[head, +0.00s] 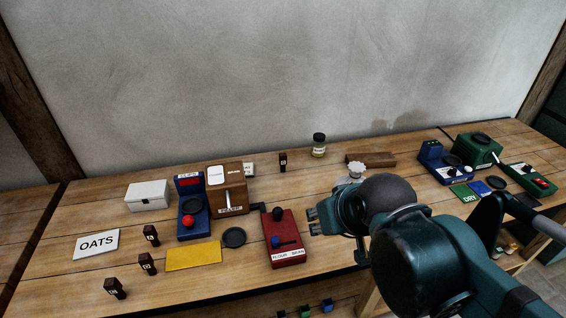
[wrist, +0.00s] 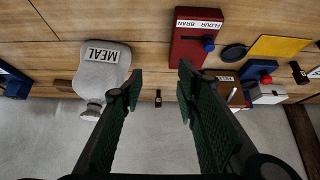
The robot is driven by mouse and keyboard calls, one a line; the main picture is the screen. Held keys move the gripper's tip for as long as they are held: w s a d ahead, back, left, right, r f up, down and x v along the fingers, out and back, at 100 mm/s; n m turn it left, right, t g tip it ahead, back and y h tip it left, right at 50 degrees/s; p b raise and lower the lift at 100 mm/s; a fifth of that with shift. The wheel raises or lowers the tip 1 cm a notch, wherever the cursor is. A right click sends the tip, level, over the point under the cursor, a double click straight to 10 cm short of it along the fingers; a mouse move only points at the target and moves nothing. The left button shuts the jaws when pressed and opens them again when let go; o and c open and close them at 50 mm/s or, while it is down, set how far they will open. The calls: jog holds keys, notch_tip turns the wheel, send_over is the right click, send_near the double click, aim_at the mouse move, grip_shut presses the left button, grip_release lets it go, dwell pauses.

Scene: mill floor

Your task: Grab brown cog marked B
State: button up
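Several small dark brown pieces with pale letter tags stand on the bench in the head view: three at the front left (head: 151,236) (head: 148,264) (head: 115,288) and one at the back near the wall (head: 283,161). The letters are too small to read surely, so I cannot tell which is B. My gripper (head: 312,221) is above the bench, right of the red flour/bran box (head: 285,240). In the wrist view my gripper (wrist: 160,80) is open and empty. One dark piece (wrist: 158,98) shows between its fingers, farther off; another (wrist: 298,73) is at the right.
Green and blue machines (head: 478,150) are at the right.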

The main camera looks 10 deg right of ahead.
jog(key=w+r+n+g+p, duration=0.2)
jog(key=w+r+n+p, duration=0.4)
jog(key=w, duration=0.6)
jog(key=n+g+h+p, duration=0.2)
jog(key=n+g+p, duration=0.3)
jog(key=n+p, duration=0.55)
send_over(282, 154)
jog(key=b, duration=0.1)
jog(key=f, duration=1.1)
jog(key=shift+s+a+f, duration=0.15)
jog(key=shift+a+f, duration=0.2)
jog(key=shift+w+f+n, duration=0.25)
jog(key=shift+w+f, duration=0.05)
jog(key=shift+f, duration=0.25)
jog(key=shift+d+f, duration=0.2)
jog(key=shift+f, duration=1.05)
jog(key=shift+s, duration=0.1)
